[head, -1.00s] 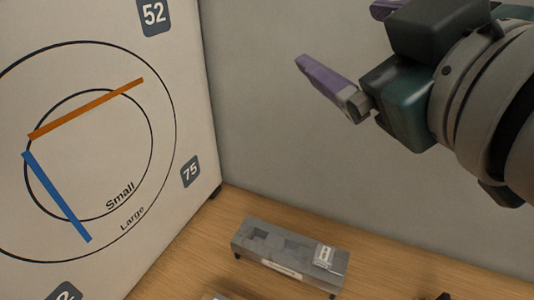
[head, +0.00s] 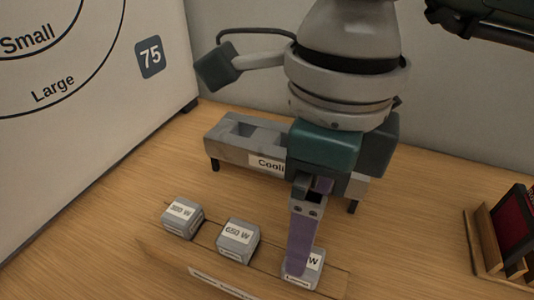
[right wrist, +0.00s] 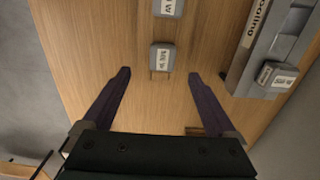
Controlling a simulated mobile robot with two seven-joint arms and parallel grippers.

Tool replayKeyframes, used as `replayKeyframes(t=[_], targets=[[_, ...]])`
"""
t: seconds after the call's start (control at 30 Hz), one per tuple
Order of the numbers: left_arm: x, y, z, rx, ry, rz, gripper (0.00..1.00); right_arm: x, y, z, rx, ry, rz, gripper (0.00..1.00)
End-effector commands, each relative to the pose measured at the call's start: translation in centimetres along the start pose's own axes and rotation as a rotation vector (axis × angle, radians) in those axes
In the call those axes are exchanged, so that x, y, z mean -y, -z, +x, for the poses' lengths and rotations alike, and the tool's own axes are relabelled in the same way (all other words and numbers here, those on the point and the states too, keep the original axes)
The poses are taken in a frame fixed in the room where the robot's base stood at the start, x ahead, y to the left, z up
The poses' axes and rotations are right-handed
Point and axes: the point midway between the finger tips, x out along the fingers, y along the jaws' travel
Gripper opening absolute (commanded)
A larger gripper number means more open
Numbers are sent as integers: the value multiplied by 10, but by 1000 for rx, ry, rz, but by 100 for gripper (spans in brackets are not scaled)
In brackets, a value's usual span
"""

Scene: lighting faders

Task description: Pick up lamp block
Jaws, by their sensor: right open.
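Three grey lamp blocks with white labels sit in a row on a wooden rack (head: 225,283): a block that seems to read 300 W (head: 183,217), a 650 W block (head: 238,241) and a right-hand block (head: 300,284), its label partly hidden by my finger. My right gripper (head: 302,262) points down over the right-hand block, one purple finger in front of it. In the right wrist view my right gripper (right wrist: 159,76) is open and empty, with a lamp block (right wrist: 163,58) in line with the gap, just past the fingertips. Contact cannot be told. My left gripper is not in view.
A grey cooling stand (head: 222,143) stands behind the rack, partly hidden by my arm. A white dial board (head: 85,95) rises at left. A wooden holder (head: 483,245) stands at right.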

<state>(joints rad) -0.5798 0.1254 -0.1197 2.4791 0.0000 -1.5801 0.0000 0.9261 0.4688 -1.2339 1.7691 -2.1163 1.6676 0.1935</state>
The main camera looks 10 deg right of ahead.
Motion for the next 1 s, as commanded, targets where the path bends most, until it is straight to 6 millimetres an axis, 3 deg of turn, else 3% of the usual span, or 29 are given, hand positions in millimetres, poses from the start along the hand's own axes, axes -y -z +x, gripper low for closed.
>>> replayKeyframes(t=[0.7, 1.0], targets=[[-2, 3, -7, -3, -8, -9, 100, 5, 4, 93, -17, 13, 1, 92], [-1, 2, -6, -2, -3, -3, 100, 5, 4, 97, -15, 13, 0, 90]])
